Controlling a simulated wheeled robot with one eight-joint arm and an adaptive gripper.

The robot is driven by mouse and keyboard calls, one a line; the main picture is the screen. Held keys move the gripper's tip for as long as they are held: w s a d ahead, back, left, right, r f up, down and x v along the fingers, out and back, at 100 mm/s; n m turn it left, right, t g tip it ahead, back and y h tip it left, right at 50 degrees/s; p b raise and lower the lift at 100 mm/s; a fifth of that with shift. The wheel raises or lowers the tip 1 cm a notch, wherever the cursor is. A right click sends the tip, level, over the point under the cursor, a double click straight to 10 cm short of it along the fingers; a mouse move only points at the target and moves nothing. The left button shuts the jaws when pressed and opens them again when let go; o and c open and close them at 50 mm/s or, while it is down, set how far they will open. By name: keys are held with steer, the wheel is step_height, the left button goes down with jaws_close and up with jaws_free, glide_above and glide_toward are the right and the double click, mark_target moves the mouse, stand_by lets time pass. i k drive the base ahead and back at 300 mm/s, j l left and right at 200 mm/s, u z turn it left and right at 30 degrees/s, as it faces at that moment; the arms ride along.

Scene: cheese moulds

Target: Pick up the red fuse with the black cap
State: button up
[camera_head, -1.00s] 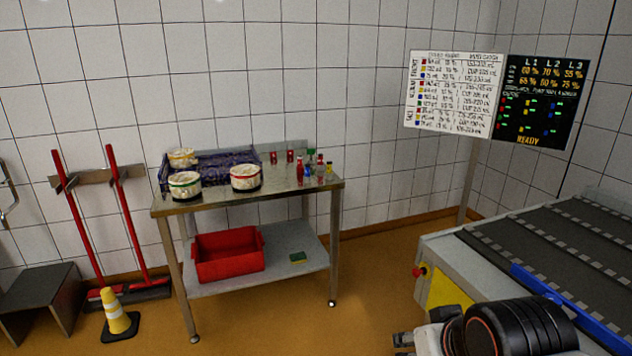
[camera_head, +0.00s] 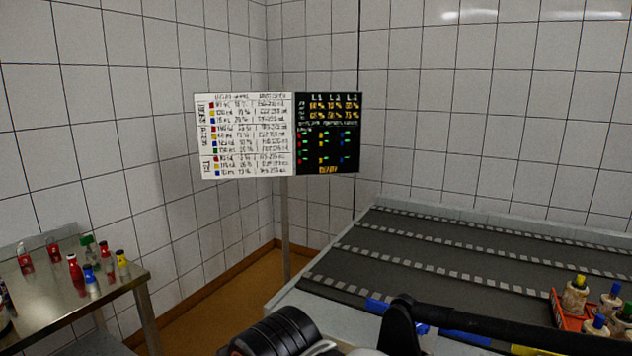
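Several small coloured bottle-like pieces stand on the steel table at the left. My gripper is out of view; only dark, rounded parts of my arm show along the bottom edge.
The steel table (camera_head: 42,308) is cut off at the left. A conveyor (camera_head: 430,262) fills the right, with an orange tray (camera_head: 560,312) of pale bottles with coloured caps. A chart and display board (camera_head: 245,135) stands behind on a post. Bare floor shows between table and conveyor.

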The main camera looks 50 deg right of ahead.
mark_target(104, 246)
steer(key=k+z, duration=0.15)
steer(key=z, duration=3.85)
steer(key=u, duration=4)
steer(key=i+l+u, duration=0.25)
steer(key=i, duration=0.25)
